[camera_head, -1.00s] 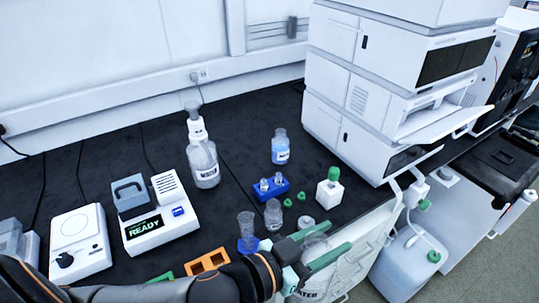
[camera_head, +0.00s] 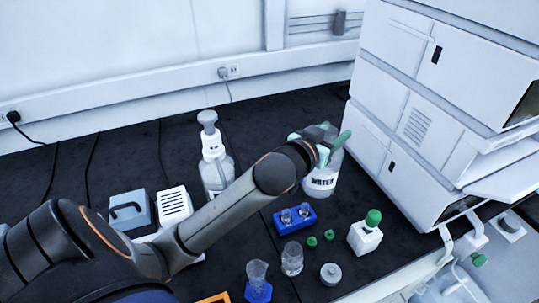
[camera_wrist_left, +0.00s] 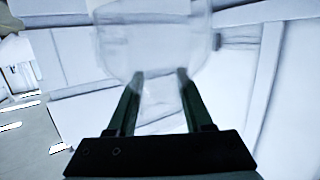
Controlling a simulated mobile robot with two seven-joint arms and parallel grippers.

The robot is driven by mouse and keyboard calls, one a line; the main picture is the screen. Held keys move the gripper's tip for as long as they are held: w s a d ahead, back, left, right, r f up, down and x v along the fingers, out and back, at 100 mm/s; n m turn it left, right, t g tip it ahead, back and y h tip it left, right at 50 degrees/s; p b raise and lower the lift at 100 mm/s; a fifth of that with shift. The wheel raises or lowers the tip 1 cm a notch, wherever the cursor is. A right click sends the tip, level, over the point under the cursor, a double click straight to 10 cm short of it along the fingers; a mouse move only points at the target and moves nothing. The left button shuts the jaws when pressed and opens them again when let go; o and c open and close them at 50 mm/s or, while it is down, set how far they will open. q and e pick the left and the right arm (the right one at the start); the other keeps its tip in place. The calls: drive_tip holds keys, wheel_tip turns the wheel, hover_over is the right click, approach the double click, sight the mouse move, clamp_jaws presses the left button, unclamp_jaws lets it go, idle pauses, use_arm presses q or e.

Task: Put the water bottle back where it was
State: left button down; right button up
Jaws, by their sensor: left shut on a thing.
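The water bottle (camera_head: 321,182), clear with a white WATER label, is upright near the back of the black bench, left of the white instrument stack. My left gripper (camera_head: 327,146) reaches over from the left and is shut on the bottle's upper part. In the left wrist view, the clear bottle (camera_wrist_left: 150,45) shows blurred beyond the two green fingers (camera_wrist_left: 160,76). I cannot tell whether its base touches the bench. My right gripper is not in view.
In front are a blue vial rack (camera_head: 295,219), a green-capped white bottle (camera_head: 366,236), green caps, a grey lid (camera_head: 331,274) and small glass vessels (camera_head: 291,258). The instrument stack (camera_head: 415,110) rises close at right.

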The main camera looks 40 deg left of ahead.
use_arm(q)
drive_tip(key=w+a+f+n+g+y+b, duration=0.1)
drive_tip(key=a+f+n+y, duration=0.2)
drive_tip(key=a, duration=0.6)
drive_tip(key=w+a+f+n+g+y, duration=0.1)
drive_tip(key=a+f+n+y, duration=0.15)
drive_tip(key=a, duration=0.65)
wheel_tip(320, 180, down, 10)
drive_tip(key=a+y+b, duration=0.1)
drive_tip(key=b, duration=0.1)
drive_tip(key=shift+a+f, duration=0.1)
drive_tip(key=shift+f, duration=0.15)
drive_tip(key=c, duration=0.8)
unclamp_jaws()
drive_tip(key=shift+s+f, duration=0.1)
drive_tip(key=shift+f, duration=0.1)
drive_tip(key=o, duration=0.5)
drive_tip(key=shift+r, duration=0.1)
